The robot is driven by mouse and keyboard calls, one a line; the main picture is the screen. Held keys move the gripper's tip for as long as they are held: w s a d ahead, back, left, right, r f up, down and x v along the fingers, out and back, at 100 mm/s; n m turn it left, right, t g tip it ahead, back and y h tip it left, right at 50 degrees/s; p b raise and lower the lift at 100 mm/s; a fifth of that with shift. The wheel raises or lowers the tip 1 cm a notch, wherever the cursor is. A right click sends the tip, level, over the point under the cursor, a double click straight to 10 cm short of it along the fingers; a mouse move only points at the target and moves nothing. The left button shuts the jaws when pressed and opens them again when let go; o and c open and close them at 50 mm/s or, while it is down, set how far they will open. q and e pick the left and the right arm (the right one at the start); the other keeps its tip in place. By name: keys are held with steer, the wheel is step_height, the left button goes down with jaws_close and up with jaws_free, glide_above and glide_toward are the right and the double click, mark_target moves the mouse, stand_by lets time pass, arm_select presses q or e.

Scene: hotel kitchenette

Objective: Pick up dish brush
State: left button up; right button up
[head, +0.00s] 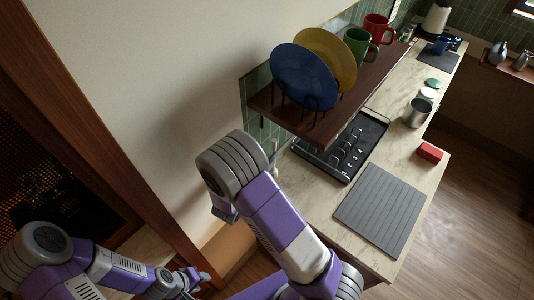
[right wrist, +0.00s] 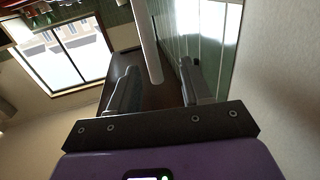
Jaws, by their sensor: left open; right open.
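I cannot make out a dish brush for certain in either view. In the right wrist view a pale, smooth rod (right wrist: 147,42) runs down between the fingertips of my right gripper (right wrist: 158,72). I cannot tell whether it is the brush's handle. The right gripper is open, and its fingers are apart from the rod. In the head view my right forearm reaches up to the near end of the counter by the wall, and its wrist mostly hides the gripper. My left gripper (head: 194,280) is open and empty at the bottom left, away from the counter.
A dark wall shelf (head: 316,118) holds a blue plate (head: 304,80), a yellow plate (head: 340,52) and green and red mugs. Below it a black dish rack (head: 350,150) stands on the counter. A grey ribbed mat (head: 382,215), a red block (head: 429,152) and a metal pot (head: 418,112) lie right.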

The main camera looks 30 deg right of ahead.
mark_target(273, 148)
steer(key=x, duration=0.2)
steer(key=p+x, duration=0.1)
steer(key=x, duration=0.3)
steer(key=shift+s+d+r, duration=0.15)
steer(key=shift+s+d, duration=0.05)
steer(key=shift+d, duration=0.3)
jaws_close()
